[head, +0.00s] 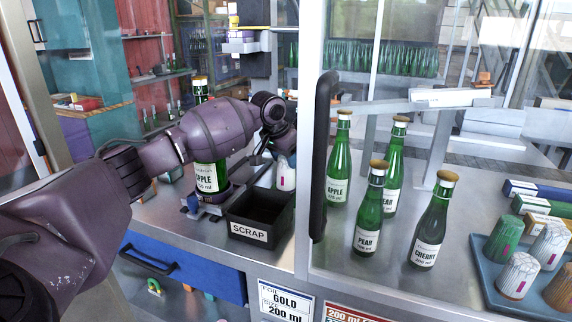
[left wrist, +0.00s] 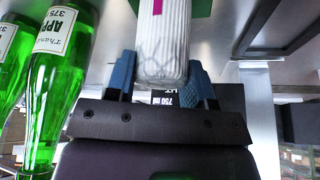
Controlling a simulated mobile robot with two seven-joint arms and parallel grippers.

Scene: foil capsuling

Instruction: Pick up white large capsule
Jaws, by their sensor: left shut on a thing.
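The white large capsule (left wrist: 163,45) is ribbed, with a magenta stripe. It sits between the blue fingers of my left gripper (left wrist: 164,78) in the left wrist view, and the gripper is shut on it. In the head view the same capsule (head: 287,174) shows just below my left gripper (head: 276,152), behind the scrap bin; my wrist hides part of it. I cannot tell whether it still touches the surface below. My right gripper is in neither view.
A black scrap bin (head: 262,208) stands just in front of the capsule. An apple bottle (head: 206,180) stands behind my left arm. Several green bottles (head: 370,215) stand right of a dark-edged clear panel (head: 322,150). A blue tray (head: 482,275) of capsules lies far right.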

